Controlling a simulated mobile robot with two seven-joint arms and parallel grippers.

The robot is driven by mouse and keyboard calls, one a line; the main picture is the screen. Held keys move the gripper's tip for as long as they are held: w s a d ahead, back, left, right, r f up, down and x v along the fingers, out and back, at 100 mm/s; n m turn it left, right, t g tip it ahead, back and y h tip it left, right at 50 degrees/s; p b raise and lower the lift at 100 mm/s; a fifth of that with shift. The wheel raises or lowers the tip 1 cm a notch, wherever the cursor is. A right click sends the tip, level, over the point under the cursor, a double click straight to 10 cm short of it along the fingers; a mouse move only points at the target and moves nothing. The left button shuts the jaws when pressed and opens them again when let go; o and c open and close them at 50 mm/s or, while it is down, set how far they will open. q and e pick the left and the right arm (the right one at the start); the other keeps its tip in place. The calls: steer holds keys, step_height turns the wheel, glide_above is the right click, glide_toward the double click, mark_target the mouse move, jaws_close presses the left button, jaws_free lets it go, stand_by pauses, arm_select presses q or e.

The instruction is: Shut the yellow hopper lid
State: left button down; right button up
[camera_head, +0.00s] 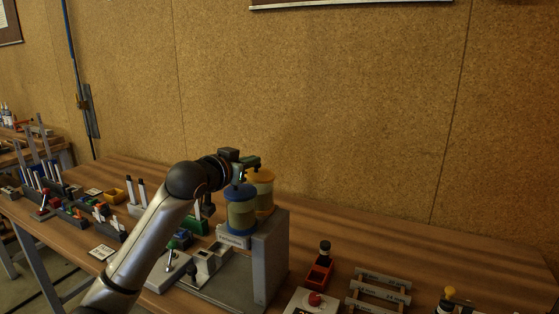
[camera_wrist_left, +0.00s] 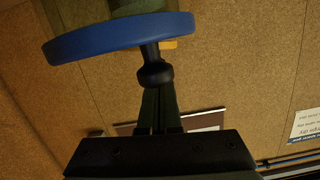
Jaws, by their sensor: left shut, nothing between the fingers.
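The yellow hopper (camera_head: 264,188) stands on a grey stand, just behind and right of the blue hopper (camera_head: 241,214). Its orange-yellow top shows partly behind my gripper; I cannot tell whether the lid is fully down. My left gripper (camera_head: 242,172) is above the two hoppers, shut and empty. In the left wrist view, its fingers (camera_wrist_left: 160,108) are together, close to the black knob of the blue lid (camera_wrist_left: 115,38); I cannot tell whether they touch it. A small yellow piece (camera_wrist_left: 169,44) shows behind the blue lid. My right gripper is not in view.
The grey stand (camera_head: 270,260) rises from the wooden table. Red holders and a rack (camera_head: 380,288) are to its right. Several small bins and tools crowd the table at left. A cork wall (camera_head: 350,120) closes the back.

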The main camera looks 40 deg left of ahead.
mark_target(250, 177)
arm_select(q)
steer(key=shift+a+f+n, duration=0.15)
steer(key=shift+f+n, duration=0.05)
steer(key=shift+n, duration=0.2)
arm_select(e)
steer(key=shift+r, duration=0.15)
arm_select(q)
step_height(250, 177, up, 4)
steer(key=p, duration=0.5)
steer(key=shift+r, duration=0.1)
steer(key=shift+s+d+r+p, duration=0.2)
steer(key=shift+s+d+p, duration=0.05)
steer(key=shift+d+p, duration=0.05)
steer(key=b+v, duration=0.3)
steer(key=v, duration=0.6)
steer(key=shift+s+f, duration=0.3)
steer(key=shift+s, duration=0.05)
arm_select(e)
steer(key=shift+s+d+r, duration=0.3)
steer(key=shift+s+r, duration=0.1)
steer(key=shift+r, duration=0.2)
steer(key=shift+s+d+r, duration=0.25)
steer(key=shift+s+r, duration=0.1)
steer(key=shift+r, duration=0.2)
